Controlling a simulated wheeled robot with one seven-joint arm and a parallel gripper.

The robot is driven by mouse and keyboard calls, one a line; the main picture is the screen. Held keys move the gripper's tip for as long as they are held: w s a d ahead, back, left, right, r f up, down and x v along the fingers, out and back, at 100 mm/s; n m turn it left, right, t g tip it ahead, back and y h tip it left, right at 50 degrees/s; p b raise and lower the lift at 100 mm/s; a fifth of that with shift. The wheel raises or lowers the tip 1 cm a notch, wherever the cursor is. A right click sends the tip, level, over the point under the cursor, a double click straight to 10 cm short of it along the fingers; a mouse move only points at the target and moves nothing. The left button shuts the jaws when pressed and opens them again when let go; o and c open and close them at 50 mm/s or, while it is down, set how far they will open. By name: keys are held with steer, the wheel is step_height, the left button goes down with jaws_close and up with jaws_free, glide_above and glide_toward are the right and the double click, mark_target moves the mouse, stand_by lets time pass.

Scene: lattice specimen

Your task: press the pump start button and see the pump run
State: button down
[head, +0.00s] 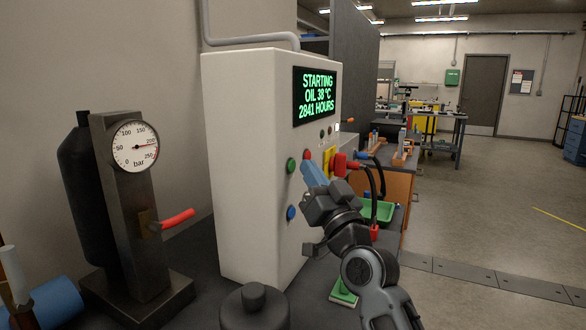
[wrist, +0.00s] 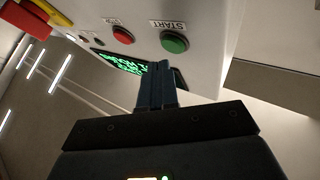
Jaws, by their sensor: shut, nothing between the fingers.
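The white pump cabinet (head: 240,160) stands in the middle of the head view. Its display (head: 317,95) reads "STARTING, OIL 38 °C, 2841 HOURS" in green. The green START button (wrist: 174,42) is labelled in the wrist view, beside a red button (wrist: 123,35). In the head view the green button (head: 291,165) and red button (head: 307,155) are on the cabinet's front. My gripper (head: 309,169) is shut and empty, its blue fingers in front of the panel. In the wrist view its fingertips (wrist: 157,66) appear apart from the START button.
A blue button (head: 291,213) is lower on the panel. Red connectors and black cables are right of the panel. A dark knob (head: 253,297) stands in front.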

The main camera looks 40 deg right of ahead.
steer(key=s+b, duration=0.1)
steer(key=s+d+b, duration=0.1)
steer(key=s, duration=0.1)
steer(key=s+b, duration=0.1)
steer(key=shift+s+d, duration=0.35)
stand_by(0.9)
